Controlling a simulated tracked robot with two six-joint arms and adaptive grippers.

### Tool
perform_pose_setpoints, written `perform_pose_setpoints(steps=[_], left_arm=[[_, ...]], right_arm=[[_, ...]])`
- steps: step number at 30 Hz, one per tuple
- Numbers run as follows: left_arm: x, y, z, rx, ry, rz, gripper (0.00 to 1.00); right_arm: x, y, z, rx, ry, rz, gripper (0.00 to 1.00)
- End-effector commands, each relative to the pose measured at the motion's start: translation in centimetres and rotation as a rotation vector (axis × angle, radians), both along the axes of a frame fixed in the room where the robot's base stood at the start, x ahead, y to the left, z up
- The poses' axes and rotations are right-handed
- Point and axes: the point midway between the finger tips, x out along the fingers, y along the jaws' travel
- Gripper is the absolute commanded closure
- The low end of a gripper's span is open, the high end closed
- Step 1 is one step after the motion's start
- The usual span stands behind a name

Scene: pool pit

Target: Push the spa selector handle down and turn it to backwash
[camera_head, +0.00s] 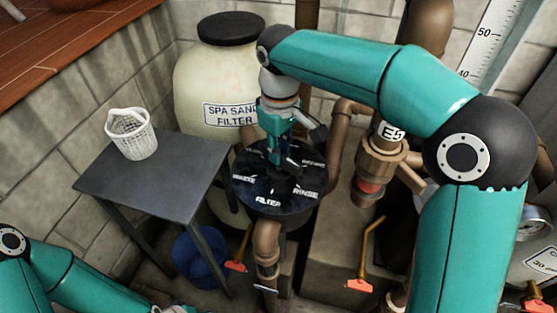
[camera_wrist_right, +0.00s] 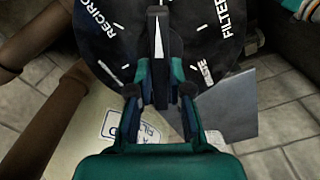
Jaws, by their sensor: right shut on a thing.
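The spa selector valve (camera_head: 262,203) is a round black head with white position words, in front of the cream spa sand filter tank (camera_head: 212,85). My right gripper (camera_head: 281,160) reaches down onto the valve from above. In the right wrist view its fingers (camera_wrist_right: 160,95) are closed on the black selector handle (camera_wrist_right: 157,45), which carries a white pointer stripe. "RECIRC" and "FILTER" show on either side of the handle there. My left arm shows at the lower left of the head view; its gripper is not visible.
A grey table (camera_head: 160,178) with a white basket (camera_head: 131,134) stands left of the valve. A blue bucket (camera_head: 200,255) is on the floor below. Brown pipes (camera_head: 378,160) and orange-handled valves (camera_head: 360,285) crowd the right and front.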

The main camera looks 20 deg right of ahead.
Motion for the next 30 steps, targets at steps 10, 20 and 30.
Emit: perform_pose_setpoints(steps=[10, 20, 30], left_arm=[[0.0, 0.0, 2.8, 0.000, 0.000, 0.000, 0.60], [0.0, 0.0, 5.1, 0.000, 0.000, 0.000, 0.60], [0.0, 0.0, 5.5, 0.000, 0.000, 0.000, 0.60]], right_arm=[[-0.1, -0.1, 0.2, -0.002, 0.007, 0.418, 1.00], [-0.1, -0.1, 0.2, -0.001, 0.006, 0.831, 1.00], [0.0, -0.1, -0.2, -0.002, 0.005, 0.994, 1.00]])
